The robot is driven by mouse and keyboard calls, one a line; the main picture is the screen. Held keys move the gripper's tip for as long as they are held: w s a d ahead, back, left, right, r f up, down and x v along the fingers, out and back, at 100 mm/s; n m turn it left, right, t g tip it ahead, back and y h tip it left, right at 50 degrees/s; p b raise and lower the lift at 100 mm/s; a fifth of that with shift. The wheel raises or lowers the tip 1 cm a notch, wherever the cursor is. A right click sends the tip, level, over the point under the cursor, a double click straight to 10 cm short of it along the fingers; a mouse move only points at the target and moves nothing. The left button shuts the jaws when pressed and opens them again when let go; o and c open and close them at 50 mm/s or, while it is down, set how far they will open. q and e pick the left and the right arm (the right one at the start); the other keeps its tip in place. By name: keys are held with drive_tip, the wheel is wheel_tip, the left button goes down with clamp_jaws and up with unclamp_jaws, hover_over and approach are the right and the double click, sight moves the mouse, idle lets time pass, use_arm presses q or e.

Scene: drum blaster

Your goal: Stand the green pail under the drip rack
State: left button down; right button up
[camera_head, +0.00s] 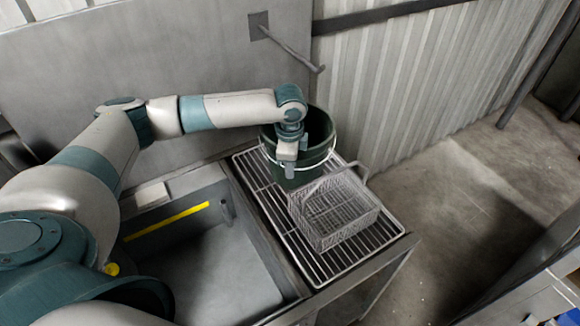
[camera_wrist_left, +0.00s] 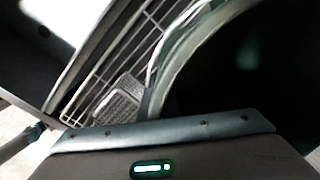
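The dark green pail (camera_head: 318,158) with a pale wire handle is upright at the far end of the drip rack (camera_head: 345,262). I cannot tell whether its base rests on the rack or is just above it. My left gripper (camera_head: 290,165) points down at the pail's near left rim, overlapping its wall. Its fingertips are too small to show whether they grip the rim. In the left wrist view the pail's curved rim (camera_wrist_left: 180,50) and dark inside (camera_wrist_left: 250,60) fill the right side, close to the gripper body; the fingers are hidden. My right gripper is not in view.
A wire basket (camera_head: 335,210) sits on the rack, right in front of the pail. A grey sink basin (camera_head: 215,275) with a yellow strip (camera_head: 167,221) lies left of the rack. A metal bar (camera_head: 292,48) juts from the back panel. The concrete floor (camera_head: 450,200) at right is clear.

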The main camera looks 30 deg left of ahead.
use_arm(q)
drive_tip(key=c, duration=2)
unclamp_jaws()
drive_tip(key=shift+f, duration=0.1)
drive_tip(key=shift+r+b, duration=0.35)
drive_tip(key=shift+r, duration=0.25)
drive_tip(key=shift+s+d+r+b, duration=0.15)
drive_tip(key=shift+r+b, duration=0.45)
drive_tip(key=shift+r, duration=1.25)
drive_tip(key=shift+s+r+b, duration=0.15)
drive_tip(key=shift+r+b, duration=0.4)
drive_tip(key=shift+r, duration=1.25)
drive_tip(key=shift+s+d+r+b, duration=0.15)
drive_tip(key=shift+r+b, duration=0.45)
drive_tip(key=shift+r, duration=1.25)
